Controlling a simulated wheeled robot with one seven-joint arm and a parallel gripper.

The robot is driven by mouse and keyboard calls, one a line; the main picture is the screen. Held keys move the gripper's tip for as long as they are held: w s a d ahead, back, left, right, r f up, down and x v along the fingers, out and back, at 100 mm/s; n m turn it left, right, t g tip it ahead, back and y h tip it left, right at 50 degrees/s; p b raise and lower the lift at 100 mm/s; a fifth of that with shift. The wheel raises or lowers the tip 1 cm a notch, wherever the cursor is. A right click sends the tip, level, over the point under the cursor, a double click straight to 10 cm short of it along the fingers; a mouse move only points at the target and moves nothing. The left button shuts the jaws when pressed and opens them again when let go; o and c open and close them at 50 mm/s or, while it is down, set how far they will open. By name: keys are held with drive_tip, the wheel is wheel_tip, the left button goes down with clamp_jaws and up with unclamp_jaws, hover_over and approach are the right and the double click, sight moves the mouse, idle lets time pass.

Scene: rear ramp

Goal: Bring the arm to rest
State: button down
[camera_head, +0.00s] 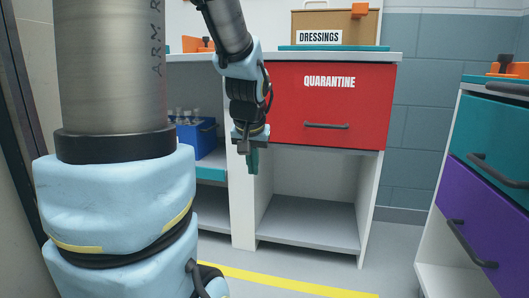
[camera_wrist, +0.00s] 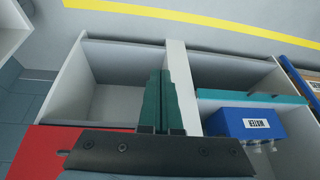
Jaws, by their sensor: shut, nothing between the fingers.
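My arm (camera_head: 247,85) hangs down in front of the shelf unit in the head view, with blue padded joints. My gripper (camera_head: 252,162) points downward with its green fingers in front of the upright between two shelf bays. In the wrist view my gripper (camera_wrist: 161,85) shows its two green fingers side by side, shut and empty. The fingers appear clear of the shelf unit, though the exact gap cannot be told.
A red QUARANTINE drawer (camera_head: 330,105) is shut beside my gripper, above an empty bay (camera_head: 308,205). A blue crate (camera_head: 197,138) stands on the left shelf. A DRESSINGS box (camera_head: 322,25) sits on top. Teal and purple drawers (camera_head: 490,185) stand right. Yellow tape (camera_head: 285,283) marks the floor.

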drive_tip(key=s+a+f+n+g+p, duration=0.1)
drive_tip(key=s+a+f+g, duration=0.1)
drive_tip(key=s, duration=0.3)
drive_tip(key=s+a+f+g+p, duration=0.1)
drive_tip(key=s+a+f+p, duration=0.15)
drive_tip(key=s, duration=0.35)
wheel_tip(320, 180, up, 37)
drive_tip(key=p, duration=3.7)
drive_tip(key=shift+s+d, duration=0.15)
drive_tip(key=shift+d, duration=0.2)
